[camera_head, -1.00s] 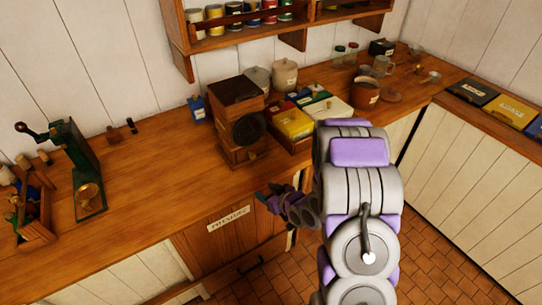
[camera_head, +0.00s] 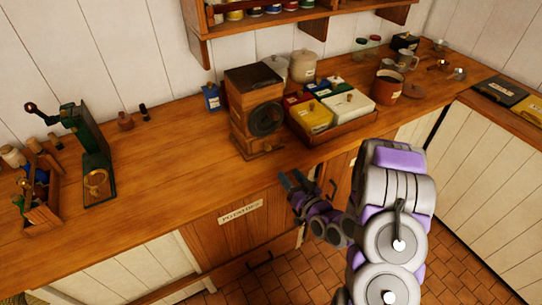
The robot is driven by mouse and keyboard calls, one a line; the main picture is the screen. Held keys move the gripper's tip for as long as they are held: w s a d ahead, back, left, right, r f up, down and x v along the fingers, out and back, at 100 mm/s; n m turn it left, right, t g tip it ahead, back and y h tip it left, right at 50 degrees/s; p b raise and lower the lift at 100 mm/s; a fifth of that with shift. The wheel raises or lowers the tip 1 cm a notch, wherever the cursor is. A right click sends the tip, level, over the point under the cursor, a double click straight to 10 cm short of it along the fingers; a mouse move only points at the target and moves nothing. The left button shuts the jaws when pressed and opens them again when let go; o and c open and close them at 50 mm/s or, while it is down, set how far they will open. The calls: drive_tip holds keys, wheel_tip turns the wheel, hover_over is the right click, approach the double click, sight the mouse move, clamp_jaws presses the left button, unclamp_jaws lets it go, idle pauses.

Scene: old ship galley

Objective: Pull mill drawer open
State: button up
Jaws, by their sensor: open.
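The wooden mill (camera_head: 255,106) stands upright on the counter, a boxy brown body with a dark round disc on its front. Its drawer (camera_head: 266,149) is low on the front, with a small knob, and looks shut. My gripper (camera_head: 291,180) is open and empty, in front of the counter edge, below and slightly right of the mill drawer. Its fingers point up and left towards the mill and are apart from it.
A tray (camera_head: 340,132) of colored boxes stands right of the mill, with a brown pot (camera_head: 388,87) beyond. A blue tin (camera_head: 211,97) is just left of the mill. A green hand-cranked device (camera_head: 90,150) and a wooden caddy (camera_head: 40,195) stand farther left.

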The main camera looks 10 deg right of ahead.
sight(269, 150)
drive_tip(key=b+x, duration=0.2)
drive_tip(key=x, duration=1.2)
drive_tip(key=shift+f, duration=0.1)
clamp_jaws()
